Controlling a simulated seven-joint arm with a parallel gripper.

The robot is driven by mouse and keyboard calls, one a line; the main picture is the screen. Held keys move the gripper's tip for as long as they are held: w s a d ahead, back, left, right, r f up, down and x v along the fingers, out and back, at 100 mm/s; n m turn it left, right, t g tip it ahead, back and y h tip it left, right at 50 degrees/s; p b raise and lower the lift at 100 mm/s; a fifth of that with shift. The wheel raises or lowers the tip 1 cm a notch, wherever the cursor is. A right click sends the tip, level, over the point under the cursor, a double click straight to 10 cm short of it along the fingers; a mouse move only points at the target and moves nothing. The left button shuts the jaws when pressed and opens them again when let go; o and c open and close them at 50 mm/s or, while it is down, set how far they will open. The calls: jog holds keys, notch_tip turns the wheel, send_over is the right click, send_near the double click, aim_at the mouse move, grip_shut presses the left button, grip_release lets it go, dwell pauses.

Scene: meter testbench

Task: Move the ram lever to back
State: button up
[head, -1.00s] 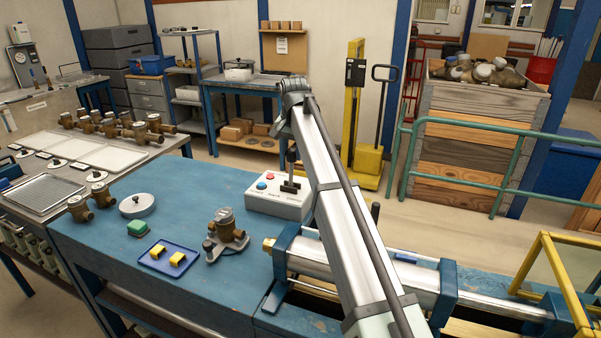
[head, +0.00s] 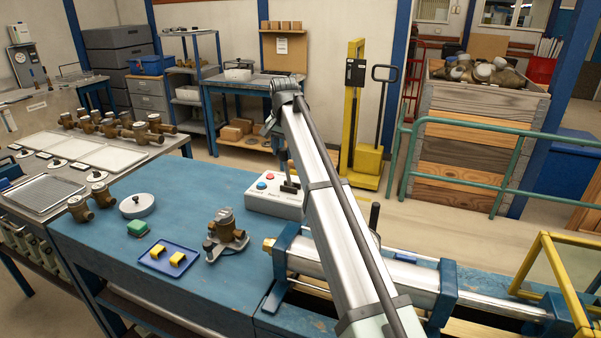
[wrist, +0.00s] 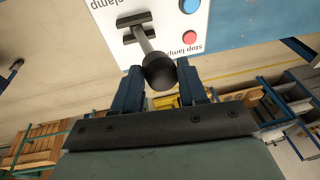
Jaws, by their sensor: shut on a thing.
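The control box (head: 268,203) is white-grey with a red and a blue button, and stands at the back edge of the blue bench. Its ram lever (head: 288,179) rises from a dark slot at the box's right end. In the wrist view the lever's black round knob (wrist: 160,71) sits between the two blue fingers of my gripper (wrist: 159,88), with the metal stem leaning out of the slot. My gripper is shut on the knob. In the head view my arm partly hides the knob and the fingers.
The ram cylinder (head: 330,262) lies to the right, partly behind my arm, with a dark upright handle (head: 374,215) near it.

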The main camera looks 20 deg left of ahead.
jog(key=shift+o, duration=0.4)
jog(key=shift+a+f, duration=0.25)
jog(key=shift+a, duration=0.8)
jog(key=shift+o, duration=0.3)
jog(key=shift+a+f, duration=0.45)
jog(key=shift+a, duration=0.3)
jog(key=o, duration=0.7)
jog(key=shift+a, duration=0.15)
jog(key=o, duration=0.8)
jog(key=shift+c, duration=0.2)
jog(key=shift+d+r, duration=0.1)
jog(key=shift+d, duration=0.2)
